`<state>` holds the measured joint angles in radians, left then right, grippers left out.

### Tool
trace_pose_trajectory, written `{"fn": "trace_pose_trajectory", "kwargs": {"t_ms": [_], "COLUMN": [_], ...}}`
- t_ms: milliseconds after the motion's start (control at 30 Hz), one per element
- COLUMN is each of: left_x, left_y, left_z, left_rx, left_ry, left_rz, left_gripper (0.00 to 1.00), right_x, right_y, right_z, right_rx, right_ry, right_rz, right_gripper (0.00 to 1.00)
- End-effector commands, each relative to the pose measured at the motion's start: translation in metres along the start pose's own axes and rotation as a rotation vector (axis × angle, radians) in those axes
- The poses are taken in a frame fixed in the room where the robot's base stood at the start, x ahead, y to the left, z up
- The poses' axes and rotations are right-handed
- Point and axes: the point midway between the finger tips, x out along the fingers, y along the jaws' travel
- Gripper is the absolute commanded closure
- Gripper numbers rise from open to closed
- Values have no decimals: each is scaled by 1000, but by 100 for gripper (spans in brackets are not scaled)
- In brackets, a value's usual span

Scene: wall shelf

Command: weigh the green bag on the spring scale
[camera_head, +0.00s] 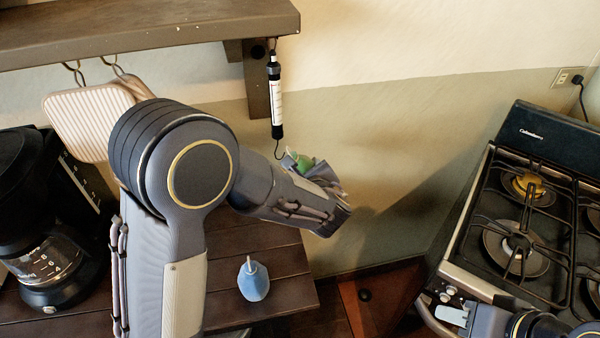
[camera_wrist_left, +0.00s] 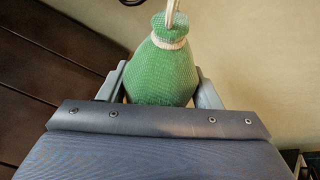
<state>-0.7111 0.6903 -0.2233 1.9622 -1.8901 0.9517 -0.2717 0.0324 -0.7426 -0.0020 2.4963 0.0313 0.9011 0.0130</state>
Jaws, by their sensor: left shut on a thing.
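The spring scale (camera_head: 275,95), a dark tube with a white face, hangs from the shelf bracket in the head view. Its thin hook (camera_head: 280,152) hangs at the bottom. My left gripper (camera_head: 297,162) is just below and right of the hook, shut on the green bag (camera_head: 303,160). In the left wrist view the green bag (camera_wrist_left: 163,70) sits upright between the fingers, with a pale tie and a light loop (camera_wrist_left: 172,14) rising from its neck. I cannot tell whether loop and hook touch. My right gripper (camera_head: 452,315) is partly in view at bottom right, its opening unclear.
A blue bag (camera_head: 253,281) stands on the dark wooden counter (camera_head: 285,262). A coffee maker (camera_head: 45,245) is at left, a stove (camera_head: 510,240) at right. Boards (camera_head: 85,120) hang under the wall shelf (camera_head: 150,30). A dark curved piece (camera_wrist_left: 130,2) shows at the wrist view's top edge.

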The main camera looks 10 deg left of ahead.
Motion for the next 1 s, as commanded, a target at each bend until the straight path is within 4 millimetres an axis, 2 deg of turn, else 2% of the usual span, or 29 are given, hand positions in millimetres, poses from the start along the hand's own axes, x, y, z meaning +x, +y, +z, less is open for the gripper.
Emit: {"fn": "trace_pose_trajectory", "kwargs": {"t_ms": [1000], "left_x": [1], "left_y": [-44], "left_z": [-23], "left_rx": [2], "left_ry": [-1], "left_rz": [-2], "left_gripper": [70], "right_x": [-2], "right_y": [-1], "right_z": [-1], "right_rx": [0], "right_ry": [0], "right_rz": [0], "right_gripper": [64]}}
